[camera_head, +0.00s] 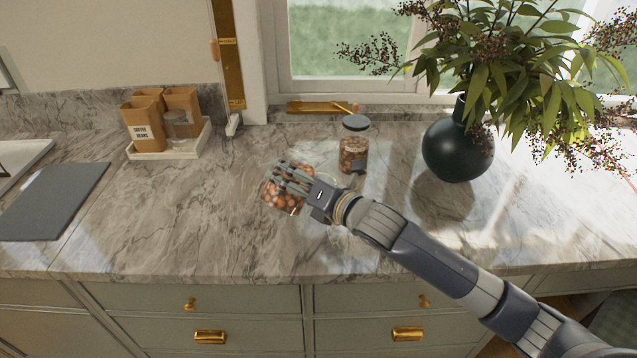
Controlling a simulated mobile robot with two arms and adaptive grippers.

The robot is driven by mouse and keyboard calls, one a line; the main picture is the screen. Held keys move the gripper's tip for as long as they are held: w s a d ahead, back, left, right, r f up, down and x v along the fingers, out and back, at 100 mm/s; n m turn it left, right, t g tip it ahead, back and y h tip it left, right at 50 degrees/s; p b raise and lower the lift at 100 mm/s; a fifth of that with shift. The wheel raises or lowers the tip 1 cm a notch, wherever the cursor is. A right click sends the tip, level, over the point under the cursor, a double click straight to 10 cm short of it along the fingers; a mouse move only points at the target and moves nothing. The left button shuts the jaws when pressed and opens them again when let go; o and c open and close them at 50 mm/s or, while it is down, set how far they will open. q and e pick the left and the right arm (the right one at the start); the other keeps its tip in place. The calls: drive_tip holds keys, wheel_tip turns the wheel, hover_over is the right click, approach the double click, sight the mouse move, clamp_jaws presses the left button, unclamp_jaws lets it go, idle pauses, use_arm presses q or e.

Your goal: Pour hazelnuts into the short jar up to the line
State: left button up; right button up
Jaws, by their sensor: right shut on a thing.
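A clear jar with round brown nuts (284,202) is in my right gripper (283,178), left of the middle of the counter. The fingers are shut across the jar and cover part of it. It looks tilted; I cannot tell whether it touches the counter. A taller glass jar (353,152) with a dark lid and brown nuts stands upright behind and to the right of my gripper. Something pale and glassy shows behind the gripper, mostly hidden, so I cannot tell what it is. No fill line can be made out. My left gripper is out of view.
A dark round vase (457,148) with a leafy plant stands at the right. A white tray (190,148) with brown canisters and a small glass jar is at the back left. A grey board (52,202) lies at the left. The counter left of my gripper is clear.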

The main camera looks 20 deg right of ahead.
drive_tip(key=shift+f+m+g+y, duration=0.15)
drive_tip(key=shift+f+m+g, duration=0.05)
drive_tip(key=shift+m, duration=0.6)
drive_tip(key=shift+f+m+g+y, duration=0.15)
drive_tip(key=shift+m+g, duration=0.05)
drive_tip(key=shift+m, duration=0.6)
idle(1.2)
drive_tip(key=shift+w+d+r+m+p, duration=0.1)
drive_tip(key=shift+r+m+p, duration=0.2)
drive_tip(key=shift+r+m, duration=0.3)
idle(1.2)
drive_tip(key=shift+w+d+r+m+g+y, duration=0.35)
drive_tip(key=shift+d+m, duration=0.25)
drive_tip(key=shift+m, duration=0.2)
idle(1.7)
drive_tip(key=shift+w+d+f, duration=0.1)
drive_tip(key=shift+f, duration=0.05)
idle(0.8)
